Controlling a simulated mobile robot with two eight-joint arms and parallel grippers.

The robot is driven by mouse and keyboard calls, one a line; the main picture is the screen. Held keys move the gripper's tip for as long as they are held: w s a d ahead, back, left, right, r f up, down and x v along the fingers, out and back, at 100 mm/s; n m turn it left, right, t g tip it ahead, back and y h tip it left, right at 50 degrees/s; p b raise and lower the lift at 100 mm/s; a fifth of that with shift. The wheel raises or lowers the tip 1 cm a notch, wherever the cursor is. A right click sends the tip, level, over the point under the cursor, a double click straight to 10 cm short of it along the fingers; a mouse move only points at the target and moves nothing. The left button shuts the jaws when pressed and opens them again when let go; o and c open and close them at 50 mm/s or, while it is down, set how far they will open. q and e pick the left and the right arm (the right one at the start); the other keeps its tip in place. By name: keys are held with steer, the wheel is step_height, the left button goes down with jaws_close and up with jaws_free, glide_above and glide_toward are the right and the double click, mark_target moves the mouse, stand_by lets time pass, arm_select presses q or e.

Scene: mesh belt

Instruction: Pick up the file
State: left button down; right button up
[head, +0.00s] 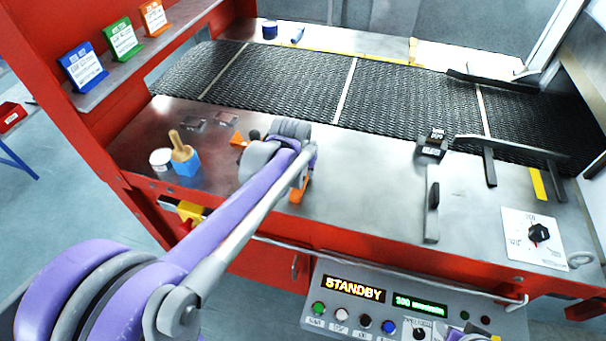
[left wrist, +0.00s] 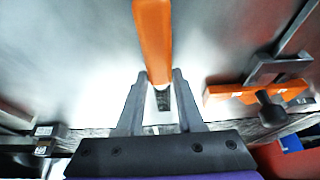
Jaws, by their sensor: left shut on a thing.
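The file's orange handle (left wrist: 152,42) stands out in the left wrist view, with a dark narrow part showing just past it between the fingers. My left gripper (left wrist: 158,80) is shut on the file around the end of this handle. In the head view the left gripper (head: 298,172) is over the front part of the metal worktop, and a piece of the orange handle (head: 299,192) shows beside it. My arm hides most of the file there. I cannot tell whether the file touches the worktop.
An orange fixture with a black knob (left wrist: 250,92) is close to the left gripper. On the worktop are a blue holder with a wooden-handled tool (head: 186,165), a white cup (head: 160,160) and a small black block (head: 433,143). The mesh belt (head: 290,85) runs behind.

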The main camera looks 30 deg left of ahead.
mark_target(303, 174)
arm_select(q)
steer(key=shift+r, duration=0.1)
step_height(303, 174, up, 10)
steer(key=shift+p, duration=0.35)
steer(key=c, duration=1)
jaws_free()
steer(key=shift+c, duration=0.2)
jaws_close()
